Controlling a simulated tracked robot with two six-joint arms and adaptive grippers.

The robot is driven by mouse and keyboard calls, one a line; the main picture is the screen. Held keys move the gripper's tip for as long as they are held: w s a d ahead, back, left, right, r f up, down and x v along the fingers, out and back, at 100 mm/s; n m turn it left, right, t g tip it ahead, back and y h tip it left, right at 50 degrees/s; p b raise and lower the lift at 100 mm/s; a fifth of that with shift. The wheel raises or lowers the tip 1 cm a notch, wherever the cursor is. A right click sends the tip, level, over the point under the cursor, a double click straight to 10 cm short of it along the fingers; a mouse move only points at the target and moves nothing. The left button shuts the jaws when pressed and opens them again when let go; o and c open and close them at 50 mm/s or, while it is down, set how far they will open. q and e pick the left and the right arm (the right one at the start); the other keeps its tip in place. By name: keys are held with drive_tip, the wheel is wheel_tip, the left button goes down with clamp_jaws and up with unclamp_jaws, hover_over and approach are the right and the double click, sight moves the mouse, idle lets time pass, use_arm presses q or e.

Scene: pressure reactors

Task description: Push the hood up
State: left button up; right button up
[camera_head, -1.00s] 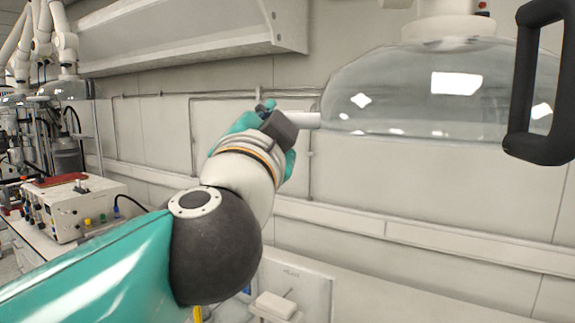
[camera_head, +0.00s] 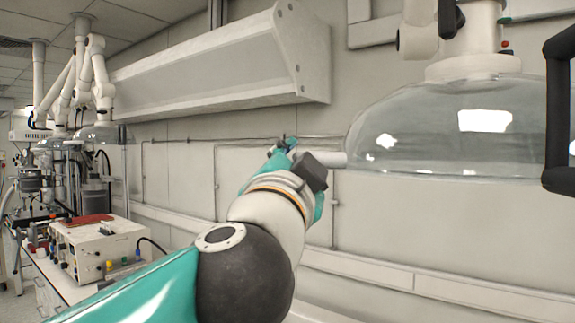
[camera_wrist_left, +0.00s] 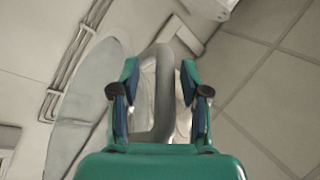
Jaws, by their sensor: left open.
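The hood (camera_head: 450,125) is a clear dome with a white collar on top, hanging at the right in the head view. A pale bar (camera_head: 330,160) sticks out from its left rim towards my left gripper (camera_head: 287,147). A black loop handle (camera_head: 557,110) shows at the hood's right side. In the wrist view my left gripper (camera_wrist_left: 161,92) is open, with a grey loop handle (camera_wrist_left: 163,110) between its two fingers. I cannot tell whether the fingers touch it. My right gripper is not in view.
A long grey wall cabinet (camera_head: 225,70) hangs behind and above my left gripper. A bench with a white control box (camera_head: 95,245) stands at the left, near white jointed arms (camera_head: 90,75). A wall rail (camera_head: 440,280) runs low behind the hood.

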use_arm(q)
drive_tip(key=v, duration=1.2)
drive_tip(key=shift+w, duration=0.1)
